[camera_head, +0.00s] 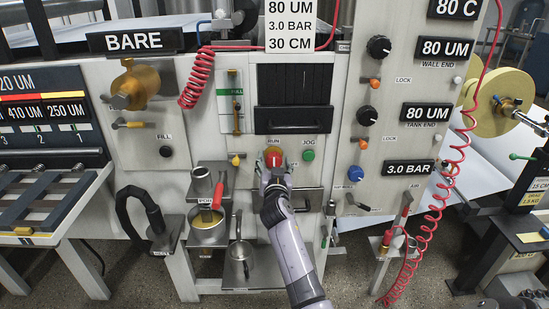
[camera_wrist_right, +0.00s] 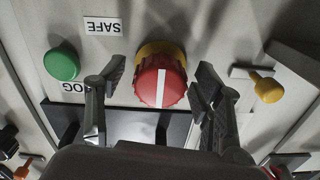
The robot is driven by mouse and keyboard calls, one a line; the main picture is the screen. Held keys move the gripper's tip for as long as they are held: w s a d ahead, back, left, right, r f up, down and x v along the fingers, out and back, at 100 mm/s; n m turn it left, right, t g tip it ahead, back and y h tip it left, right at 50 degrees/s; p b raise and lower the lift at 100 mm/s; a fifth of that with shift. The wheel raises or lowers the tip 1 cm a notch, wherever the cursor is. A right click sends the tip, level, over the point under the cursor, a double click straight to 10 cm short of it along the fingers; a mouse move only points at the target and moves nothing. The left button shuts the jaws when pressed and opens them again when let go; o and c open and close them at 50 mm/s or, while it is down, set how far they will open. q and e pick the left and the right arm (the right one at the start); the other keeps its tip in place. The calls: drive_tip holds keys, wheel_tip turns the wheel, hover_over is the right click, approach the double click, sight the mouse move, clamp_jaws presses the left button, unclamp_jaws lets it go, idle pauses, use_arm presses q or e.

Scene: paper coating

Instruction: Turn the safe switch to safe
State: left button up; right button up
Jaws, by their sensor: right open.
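The safe switch is a red round knob with a yellow base (camera_head: 273,156) on the machine front, under the RUN label. In the wrist view the red knob (camera_wrist_right: 161,82) sits between my fingers, its white line nearly vertical. A SAFE label (camera_wrist_right: 103,26) is above and left of it there. My right gripper (camera_head: 274,172) is at the knob; in the wrist view its two fingers (camera_wrist_right: 160,92) stand open on either side, with visible gaps. The gripper hides the panel just below the knob in the head view. My left gripper is not in view.
A green button (camera_head: 309,155) under the JOG label and a small yellow knob (camera_head: 236,160) flank the switch closely. A red coiled hose (camera_head: 432,230) hangs at right.

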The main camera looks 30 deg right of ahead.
drive_tip(key=shift+s+a+r, duration=0.1)
drive_tip(key=shift+c, duration=0.7)
drive_tip(key=c, duration=1)
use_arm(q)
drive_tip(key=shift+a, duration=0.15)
